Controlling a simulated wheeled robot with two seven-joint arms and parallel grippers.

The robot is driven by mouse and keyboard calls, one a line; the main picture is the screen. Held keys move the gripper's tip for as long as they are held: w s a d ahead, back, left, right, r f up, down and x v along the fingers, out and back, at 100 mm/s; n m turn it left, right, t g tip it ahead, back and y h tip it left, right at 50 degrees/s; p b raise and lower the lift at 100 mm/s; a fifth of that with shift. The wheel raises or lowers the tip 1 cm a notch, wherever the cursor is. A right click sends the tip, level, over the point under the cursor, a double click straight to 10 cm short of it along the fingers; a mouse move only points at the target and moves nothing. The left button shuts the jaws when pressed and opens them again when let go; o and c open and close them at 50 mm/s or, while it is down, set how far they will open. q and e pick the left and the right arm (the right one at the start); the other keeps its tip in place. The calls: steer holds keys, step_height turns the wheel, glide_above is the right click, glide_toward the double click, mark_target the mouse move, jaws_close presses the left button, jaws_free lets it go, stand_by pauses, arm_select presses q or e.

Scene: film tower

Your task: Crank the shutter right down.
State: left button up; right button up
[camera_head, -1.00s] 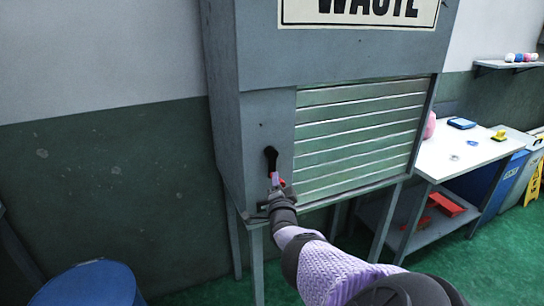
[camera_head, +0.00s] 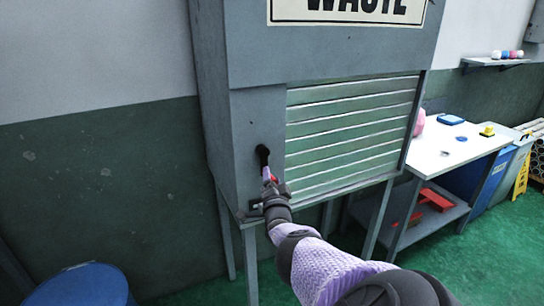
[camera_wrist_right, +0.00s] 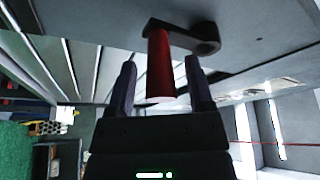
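The slatted grey-green shutter (camera_head: 350,135) covers the front of the grey cabinet (camera_head: 255,105) under the WASTE sign. Its slats reach down close to the lower sill; I cannot tell whether a thin gap is left. The black crank (camera_head: 262,155) is on the panel left of the shutter, with its red grip partly hidden by my right gripper (camera_head: 270,180). In the right wrist view, the red grip (camera_wrist_right: 160,65) stands between the two fingers of my right gripper (camera_wrist_right: 161,80), with a gap showing on each side. My left gripper is out of view.
A white-topped table (camera_head: 450,150) with small items and red things on its lower shelf stands to the right. A blue drum (camera_head: 80,287) is at lower left. A yellow floor sign (camera_head: 522,175) is at far right. Green floor shows between them.

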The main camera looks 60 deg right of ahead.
steer(key=p+v, duration=0.7)
steer(key=v, duration=0.3)
